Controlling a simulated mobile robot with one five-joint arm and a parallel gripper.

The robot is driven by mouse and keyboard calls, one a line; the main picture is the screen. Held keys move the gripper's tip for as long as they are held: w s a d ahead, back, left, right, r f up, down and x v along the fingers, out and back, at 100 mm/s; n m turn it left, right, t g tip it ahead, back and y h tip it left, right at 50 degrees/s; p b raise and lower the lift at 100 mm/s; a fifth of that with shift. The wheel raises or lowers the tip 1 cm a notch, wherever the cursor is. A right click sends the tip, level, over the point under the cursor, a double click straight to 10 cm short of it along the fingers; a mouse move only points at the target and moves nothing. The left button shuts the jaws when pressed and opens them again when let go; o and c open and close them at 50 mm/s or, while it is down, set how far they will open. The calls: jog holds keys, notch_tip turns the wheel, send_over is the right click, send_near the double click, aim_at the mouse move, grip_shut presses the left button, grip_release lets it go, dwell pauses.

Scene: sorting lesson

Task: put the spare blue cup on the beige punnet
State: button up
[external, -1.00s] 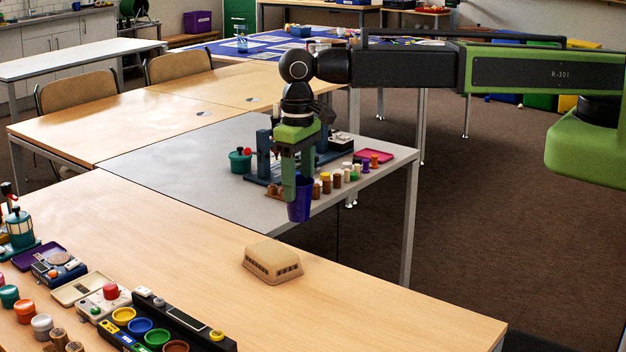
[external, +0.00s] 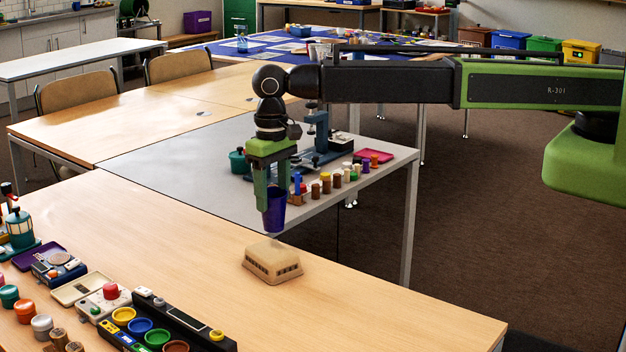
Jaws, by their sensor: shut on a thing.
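The blue cup (external: 274,216) is a dark blue-purple tapered cup, held roughly upright. My gripper (external: 268,198) is shut on it, with the green fingers at its upper part. The cup hangs just above and around the back edge of the beige punnet in the picture; whether it touches cannot be told. The beige punnet (external: 272,263) lies on the light wooden table, its flat closed side up and slots along its side wall.
Wooden table (external: 370,300) is clear to the right of the punnet. At the left stand a colored-cup tray (external: 150,330), a red-knobbed device (external: 110,292) and several small jars. Behind, a grey table (external: 170,165) holds a row of small bottles (external: 340,178) and a teal pot (external: 238,162).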

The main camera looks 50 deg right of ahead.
aim_at(271, 229)
jog(key=shift+s+a+f, duration=0.1)
jog(key=shift+a+f, duration=0.3)
jog(key=shift+a, duration=0.3)
notch_tip(271, 229, down, 4)
jog(key=b, duration=0.4)
jog(key=shift+f, duration=0.2)
jog(key=shift+r, duration=0.25)
jog(key=shift+f, duration=0.25)
jog(key=o, duration=1.3)
jog(key=shift+r, duration=0.1)
jog(key=shift+c, duration=0.2)
notch_tip(271, 229, up, 12)
jog(key=p, duration=1.2)
jog(key=shift+r, duration=0.2)
